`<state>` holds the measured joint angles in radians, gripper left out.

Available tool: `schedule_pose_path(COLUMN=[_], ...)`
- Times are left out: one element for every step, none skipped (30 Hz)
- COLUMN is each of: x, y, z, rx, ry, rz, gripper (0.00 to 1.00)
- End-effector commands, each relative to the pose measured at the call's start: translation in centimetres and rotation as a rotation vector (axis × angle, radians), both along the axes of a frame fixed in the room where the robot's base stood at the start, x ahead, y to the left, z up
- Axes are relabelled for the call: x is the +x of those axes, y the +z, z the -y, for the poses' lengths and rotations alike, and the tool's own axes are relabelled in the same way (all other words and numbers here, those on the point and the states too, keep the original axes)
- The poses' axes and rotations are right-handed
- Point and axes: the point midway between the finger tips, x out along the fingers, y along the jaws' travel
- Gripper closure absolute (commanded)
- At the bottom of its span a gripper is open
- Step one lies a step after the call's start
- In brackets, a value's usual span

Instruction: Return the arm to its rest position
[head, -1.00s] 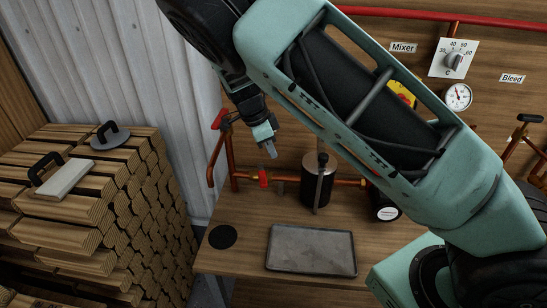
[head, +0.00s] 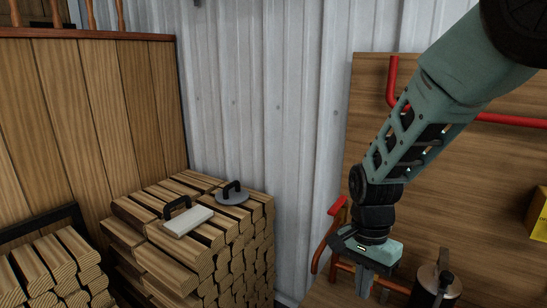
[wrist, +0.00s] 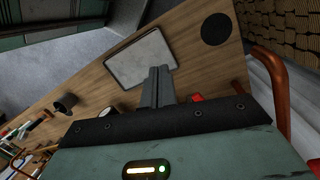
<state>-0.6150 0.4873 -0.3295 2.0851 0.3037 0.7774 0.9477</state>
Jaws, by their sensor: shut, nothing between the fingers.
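My gripper (head: 377,285) hangs at the end of my arm in the lower right of the head view, pointing down. It is in front of the wooden board and beside the copper pipes. In the wrist view my gripper (wrist: 157,72) shows its two fingers together with nothing between them. Beyond the fingertips, in the wrist view, lie a grey tray (wrist: 128,56) and a round black disc (wrist: 216,29) on the wooden bench (wrist: 95,84). The gripper appears to be clear of both.
Stacked firewood (head: 243,247) stands left of my gripper, with a white block with a black handle (head: 188,221) and a round grey lid (head: 232,196) on top. A red-handled valve (head: 337,206) and a dark metal cylinder (head: 428,288) are close to the gripper.

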Motion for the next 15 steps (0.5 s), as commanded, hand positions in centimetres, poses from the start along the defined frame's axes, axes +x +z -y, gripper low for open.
schedule_pose_path(x=[-2.3, -3.6, -5.3, -6.7, -8.0, -9.7, -11.0, -12.2, -13.7, -14.7, -15.6, -16.6, -17.3, -17.9, -18.5], y=[1.4, 2.0, 2.9, 3.6, 4.2, 5.0, 5.5, 5.9, 6.4, 6.6, 6.8, 7.0, 7.1, 7.2, 7.2], z=[-1.3, -2.0, -2.7, -3.3, -3.7, -4.1, -4.3, -4.5, -4.6, -4.5, -4.5, -4.4, -4.3, -4.1, -4.0], rx=[0.061, 0.09, 0.127, 0.149, 0.169, 0.19, 0.201, 0.209, 0.213, 0.213, 0.211, 0.204, 0.198, 0.193, 0.185], ry=[0.147, 0.242, 0.371, 0.471, 0.569, 0.7, 0.798, 0.891, 1.011, 1.092, 1.169, 1.26, 1.32, 1.373, 1.43], rz=[0.007, 0.013, 0.026, 0.036, 0.049, 0.069, 0.085, 0.098, 0.118, 0.13, 0.141, 0.153, 0.161, 0.166, 0.172], gripper=[1.0, 1.0, 1.0, 1.0, 1.0, 1.0, 1.0, 1.0, 1.0, 1.0, 1.0, 1.0, 1.0, 1.0, 1.0])
